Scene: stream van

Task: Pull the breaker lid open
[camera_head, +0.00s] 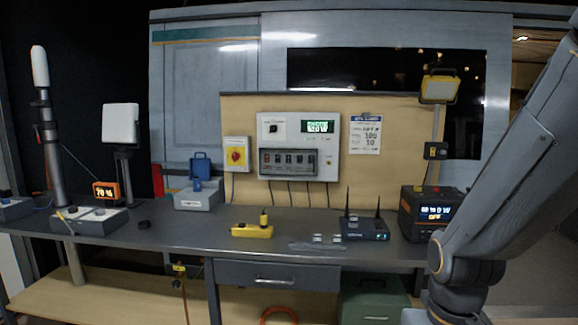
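A white power panel (328,172) is mounted on the wooden backboard above the bench. Low on it, a dark framed breaker row (288,163) shows several breakers, seemingly behind a smoky see-through lid. The lid looks shut, flat against the panel; a handle or hinge is too small to make out. Above the row are a black knob (272,128) and a lit green display (318,126). My arm stands at the right edge, well apart from the panel. My gripper is outside the picture.
A dark bench (215,225) runs below the panel. On it are a yellow power strip (252,231), a router (364,230) with upright antennas and a black power unit (420,222). The space directly before the panel looks clear.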

